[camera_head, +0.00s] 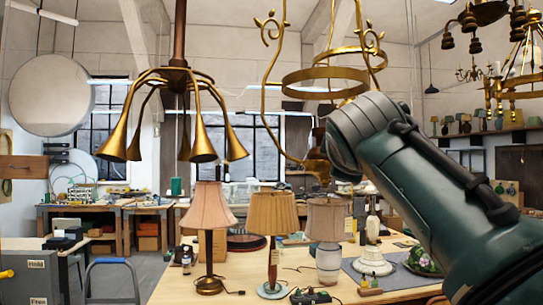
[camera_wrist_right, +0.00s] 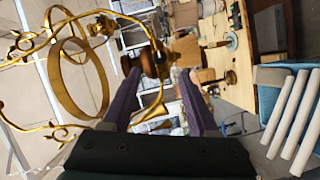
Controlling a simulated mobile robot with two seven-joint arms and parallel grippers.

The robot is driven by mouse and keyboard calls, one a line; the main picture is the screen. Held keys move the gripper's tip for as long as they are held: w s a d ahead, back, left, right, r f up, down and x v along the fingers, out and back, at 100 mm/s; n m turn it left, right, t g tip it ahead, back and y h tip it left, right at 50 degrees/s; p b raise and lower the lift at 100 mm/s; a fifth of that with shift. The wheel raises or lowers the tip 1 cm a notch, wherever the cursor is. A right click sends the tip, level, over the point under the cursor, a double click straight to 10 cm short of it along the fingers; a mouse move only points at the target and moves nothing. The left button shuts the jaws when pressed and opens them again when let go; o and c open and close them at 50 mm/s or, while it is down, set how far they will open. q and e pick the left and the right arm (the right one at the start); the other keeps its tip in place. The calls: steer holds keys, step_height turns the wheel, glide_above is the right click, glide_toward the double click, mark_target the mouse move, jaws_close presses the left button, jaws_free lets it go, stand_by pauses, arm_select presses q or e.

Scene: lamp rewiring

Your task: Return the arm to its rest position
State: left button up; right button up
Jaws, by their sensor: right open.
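My right arm rises from the lower right of the head view, its dark green links crossing in front of the right end of the workbench (camera_head: 340,288). Its gripper is not visible there. In the right wrist view, my right gripper (camera_wrist_right: 160,78) shows two purple-grey fingers set apart, with nothing held between them. The brass hanging lamp (camera_wrist_right: 78,85) with rings and scrolls fills the left of that view, and its lower part shows behind the fingers. I cannot tell how far it is from them. My left gripper is in neither view.
Three shaded table lamps, pink (camera_head: 208,208), tan (camera_head: 268,215) and grey-beige (camera_head: 327,220), stand on the bench. A brass chandelier (camera_head: 180,95) hangs above, left of the brass ring lamp (camera_head: 325,78). A blue-grey mat (camera_head: 398,281) lies at right.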

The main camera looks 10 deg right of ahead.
steer(key=shift+s+a, duration=0.1)
steer(key=shift+s, duration=0.25)
steer(key=shift+w, duration=0.1)
